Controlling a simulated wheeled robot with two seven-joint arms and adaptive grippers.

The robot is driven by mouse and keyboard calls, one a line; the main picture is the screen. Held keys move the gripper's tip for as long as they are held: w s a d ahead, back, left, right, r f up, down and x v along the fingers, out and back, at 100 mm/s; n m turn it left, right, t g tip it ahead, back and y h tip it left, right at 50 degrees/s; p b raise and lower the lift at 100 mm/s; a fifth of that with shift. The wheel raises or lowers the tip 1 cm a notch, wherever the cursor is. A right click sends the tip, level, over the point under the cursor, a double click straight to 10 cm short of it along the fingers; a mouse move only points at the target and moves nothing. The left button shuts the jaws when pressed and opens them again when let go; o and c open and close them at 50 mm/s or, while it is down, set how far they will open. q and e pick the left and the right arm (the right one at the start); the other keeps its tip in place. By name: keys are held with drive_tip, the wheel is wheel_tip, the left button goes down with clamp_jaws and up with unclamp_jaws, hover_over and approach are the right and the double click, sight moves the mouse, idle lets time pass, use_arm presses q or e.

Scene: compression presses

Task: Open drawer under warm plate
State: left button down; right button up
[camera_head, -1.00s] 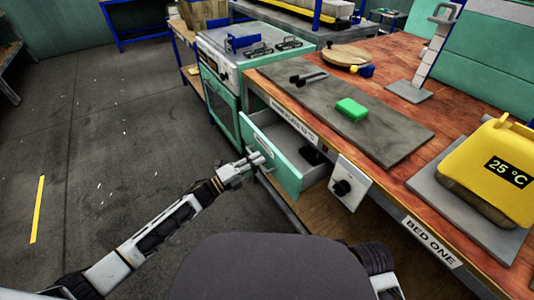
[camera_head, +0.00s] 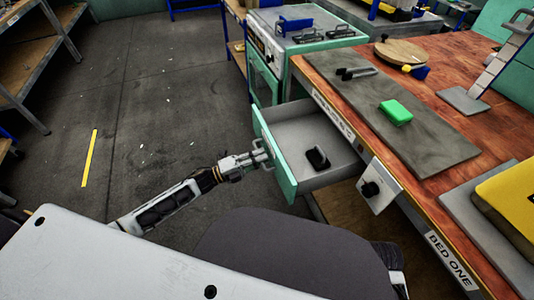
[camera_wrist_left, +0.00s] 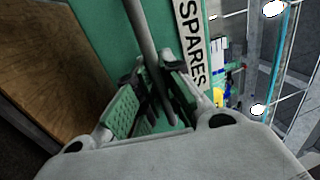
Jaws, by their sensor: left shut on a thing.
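The drawer (camera_head: 277,160) under the warm plate stands pulled out from the bench, with a green front and a grey inside. A black object (camera_head: 317,157) lies in it. The warm plate (camera_head: 410,125) is the long grey slab on the bench top above. My left gripper (camera_head: 262,155) is at the drawer front, shut on the drawer handle. In the left wrist view the handle (camera_wrist_left: 147,50) is a grey bar running between the finger pads, beside a "SPARES" label (camera_wrist_left: 191,45) on the green front. My right gripper is not in view.
A green block (camera_head: 396,112) and a dark tool (camera_head: 356,73) lie on the plate. A control box with a black knob (camera_head: 371,188) hangs right of the drawer. A green stove-like unit (camera_head: 300,32) stands beyond. The floor (camera_head: 150,130) at left is clear.

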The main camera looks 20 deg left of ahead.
use_arm(q)
drive_tip(key=shift+s+a, duration=0.15)
drive_tip(key=c, duration=1.7)
unclamp_jaws()
drive_tip(key=shift+o, duration=0.9)
drive_tip(key=v, duration=1.2)
